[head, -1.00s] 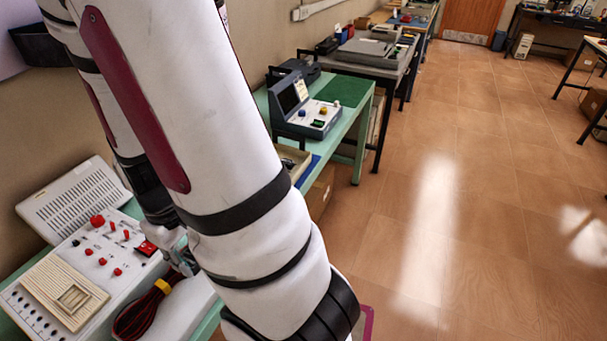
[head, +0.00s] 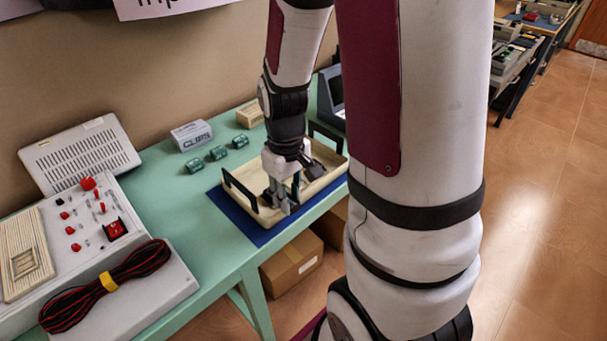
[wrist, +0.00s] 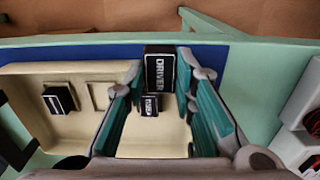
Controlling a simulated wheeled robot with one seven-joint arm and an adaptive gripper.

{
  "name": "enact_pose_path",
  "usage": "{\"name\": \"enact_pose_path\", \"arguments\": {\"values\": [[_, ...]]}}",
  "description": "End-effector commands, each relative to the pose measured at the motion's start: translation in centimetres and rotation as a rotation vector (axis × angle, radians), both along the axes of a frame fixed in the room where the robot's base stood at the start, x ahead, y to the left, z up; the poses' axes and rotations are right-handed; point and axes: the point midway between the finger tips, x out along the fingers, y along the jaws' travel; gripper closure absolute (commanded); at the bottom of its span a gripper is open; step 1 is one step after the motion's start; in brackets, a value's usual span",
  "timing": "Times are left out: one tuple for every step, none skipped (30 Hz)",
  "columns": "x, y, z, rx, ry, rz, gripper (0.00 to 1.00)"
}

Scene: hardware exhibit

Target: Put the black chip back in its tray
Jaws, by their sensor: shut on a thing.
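My gripper (head: 283,203) is over the near-left part of a shallow cream tray (head: 318,194) with black handles. In the wrist view my gripper (wrist: 162,72) is shut on a black chip (wrist: 160,72) lettered "DRIVER", held between the fingertips near the tray's edge. The tray (wrist: 60,68) has another black chip (wrist: 60,98) at left, beside an empty square outline (wrist: 102,95). A smaller-looking lettered black chip (wrist: 150,105) shows between the fingers, lower in the picture. The held chip is too hidden to make out in the head view.
The tray lies on a blue mat (head: 238,222) on a green table (head: 170,222). A white box (head: 191,135) and several small green blocks (head: 216,153) stand behind. A control panel (head: 75,235) and a red-black cable bundle (head: 105,287) are at left. A carton (head: 292,262) is below.

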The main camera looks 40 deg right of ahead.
Motion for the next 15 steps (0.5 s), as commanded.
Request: {"name": "enact_pose_path", "arguments": {"values": [[0.9, -1.0, -0.2, 0.0, 0.001, -0.005, 0.99], [1.4, -1.6, -0.3, 0.0, 0.001, -0.006, 0.99], [2.1, -2.3, -0.4, 0.0, 0.0, -0.005, 0.99], [2.6, -2.8, -0.4, 0.0, 0.0, -0.006, 0.99], [3.0, -3.4, -0.5, 0.0, 0.001, -0.005, 0.99], [3.7, -4.1, -0.6, 0.0, 0.0, -0.004, 0.99], [4.2, -4.6, -0.7, 0.0, 0.001, -0.004, 0.99], [4.7, -5.2, -0.7, 0.0, 0.0, -0.004, 0.99], [5.3, -5.9, -0.9, 0.0, 0.001, -0.004, 0.99], [5.8, -6.4, -0.9, 0.0, 0.001, -0.003, 0.99], [6.2, -6.8, -1.0, 0.0, 0.001, -0.003, 0.99], [6.7, -7.4, -1.0, 0.0, 0.0, -0.002, 0.99], [7.0, -7.8, -1.1, 0.0, 0.0, -0.002, 0.99], [7.4, -8.1, -1.1, 0.0, 0.001, -0.002, 0.99], [7.7, -8.4, -1.1, 0.001, 0.001, -0.002, 0.99]]}}
